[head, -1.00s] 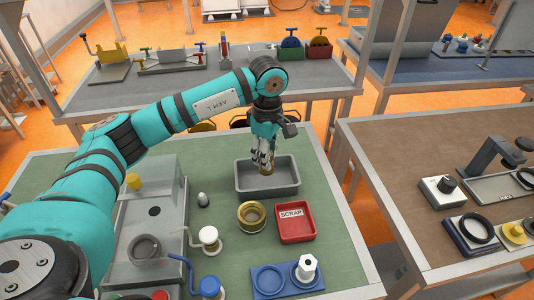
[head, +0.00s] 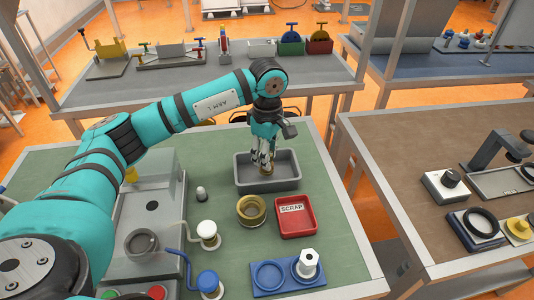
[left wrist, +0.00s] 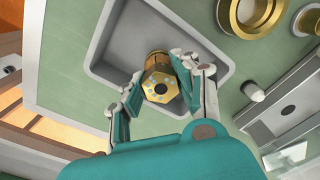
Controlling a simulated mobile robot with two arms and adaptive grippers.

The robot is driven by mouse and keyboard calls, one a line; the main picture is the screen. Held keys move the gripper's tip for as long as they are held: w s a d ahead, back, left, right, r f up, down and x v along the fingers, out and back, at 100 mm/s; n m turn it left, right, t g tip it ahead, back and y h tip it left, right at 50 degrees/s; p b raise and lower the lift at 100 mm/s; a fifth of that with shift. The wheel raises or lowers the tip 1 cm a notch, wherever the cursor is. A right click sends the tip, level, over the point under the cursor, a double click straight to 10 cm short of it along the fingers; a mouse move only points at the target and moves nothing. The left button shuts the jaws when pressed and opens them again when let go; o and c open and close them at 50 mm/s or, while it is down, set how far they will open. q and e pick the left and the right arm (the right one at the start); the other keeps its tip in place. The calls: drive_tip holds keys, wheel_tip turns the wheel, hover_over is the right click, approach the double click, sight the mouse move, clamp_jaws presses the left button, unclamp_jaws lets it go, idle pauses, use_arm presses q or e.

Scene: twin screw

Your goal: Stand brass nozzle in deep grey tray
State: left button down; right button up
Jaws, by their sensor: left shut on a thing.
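The deep grey tray (head: 285,186) sits on the green bench top. The brass nozzle (head: 266,171) is inside the tray's rim, mostly hidden by my fingers in the head view. In the left wrist view the brass nozzle (left wrist: 159,88) shows its hex end with small holes, between my two fingers and over the grey tray (left wrist: 118,38). My left gripper (head: 263,163) points down over the tray and is shut on the nozzle, which looks upright. I cannot tell whether the nozzle touches the tray floor. My right gripper is not in view.
A brass ring (head: 252,210) and a red SCRAP tray (head: 296,217) stand in front of the grey tray. A small grey knob (head: 201,194) is to its left. A blue holder (head: 268,276) with a white hex piece (head: 308,262) is at the front.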

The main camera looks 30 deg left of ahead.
use_arm(q)
drive_tip(key=shift+f+b, duration=0.9)
drive_tip(key=shift+f, duration=0.25)
idle(0.4)
drive_tip(key=shift+c, duration=1.7)
unclamp_jaws()
drive_tip(key=shift+s, duration=0.1)
drive_tip(key=shift+r+p, duration=0.45)
drive_tip(key=shift+r, duration=0.45)
drive_tip(key=shift+r+p, duration=1.4)
drive_tip(key=shift+r, duration=1.25)
